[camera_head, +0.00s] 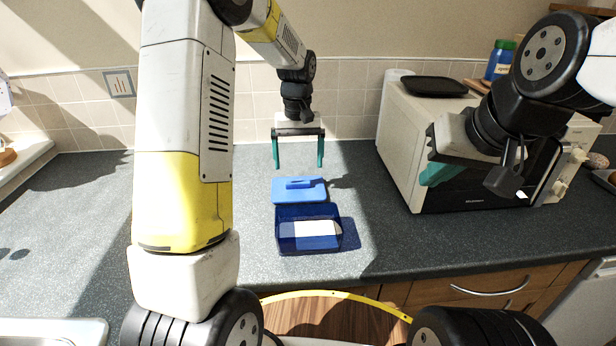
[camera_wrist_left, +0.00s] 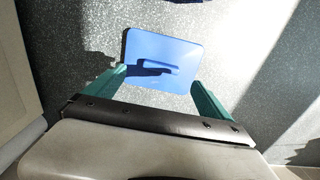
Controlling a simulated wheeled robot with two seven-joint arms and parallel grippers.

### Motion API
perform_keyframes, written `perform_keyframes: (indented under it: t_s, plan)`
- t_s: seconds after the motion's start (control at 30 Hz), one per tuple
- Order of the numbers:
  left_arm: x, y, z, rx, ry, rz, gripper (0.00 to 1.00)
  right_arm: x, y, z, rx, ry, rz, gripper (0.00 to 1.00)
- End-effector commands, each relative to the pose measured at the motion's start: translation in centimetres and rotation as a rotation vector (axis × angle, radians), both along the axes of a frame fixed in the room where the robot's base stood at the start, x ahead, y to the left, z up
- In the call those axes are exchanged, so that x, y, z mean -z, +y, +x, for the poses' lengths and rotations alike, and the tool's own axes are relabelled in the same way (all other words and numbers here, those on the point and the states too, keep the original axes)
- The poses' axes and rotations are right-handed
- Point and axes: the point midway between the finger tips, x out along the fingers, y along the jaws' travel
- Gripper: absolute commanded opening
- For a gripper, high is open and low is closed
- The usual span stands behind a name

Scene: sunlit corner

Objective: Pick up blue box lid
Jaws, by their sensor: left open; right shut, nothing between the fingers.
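The blue box lid (camera_head: 299,196) lies flat on the dark worktop, just behind the open blue box, with a raised handle bar on top. It also shows in the left wrist view (camera_wrist_left: 181,53), ahead of the fingers. The dark blue box (camera_head: 290,241) stands on the worktop and has a pale patch inside. My left gripper (camera_head: 298,166) is open and empty, with teal fingers pointing down, above and behind the lid. It also shows in the left wrist view (camera_wrist_left: 158,88). My right gripper (camera_head: 432,176) is shut and empty in front of the microwave.
A white microwave (camera_head: 402,133) stands to the right, with a black tray (camera_head: 435,86) and a blue jar with a green cap (camera_head: 499,60) on or behind it. A sink edge (camera_head: 60,330) is at the front left. The worktop left of the lid is clear.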

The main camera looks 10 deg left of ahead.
Motion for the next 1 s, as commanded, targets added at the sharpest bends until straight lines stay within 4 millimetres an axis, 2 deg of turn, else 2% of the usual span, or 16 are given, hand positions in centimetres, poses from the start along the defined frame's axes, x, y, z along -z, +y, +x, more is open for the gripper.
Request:
perform_keyframes:
  t_s: [0.43,0.57,0.77,1.0]
  plan:
    - [6.0,0.3,0.0,0.002,0.002,0.001,0.94,0.0,0.0,0.0,0.0,0.0,0.0,0.0]
    - [6.7,0.3,0.1,0.002,0.0,-0.001,0.94,0.0,0.0,0.0,0.0,0.0,0.0,0.0]
    - [6.7,0.3,0.1,0.001,-0.001,-0.001,0.94,0.0,0.0,0.0,0.0,0.0,0.0,0.0]
    - [6.7,0.3,0.1,0.001,-0.001,-0.001,0.47,0.0,0.0,0.0,0.0,0.0,0.0,0.0]
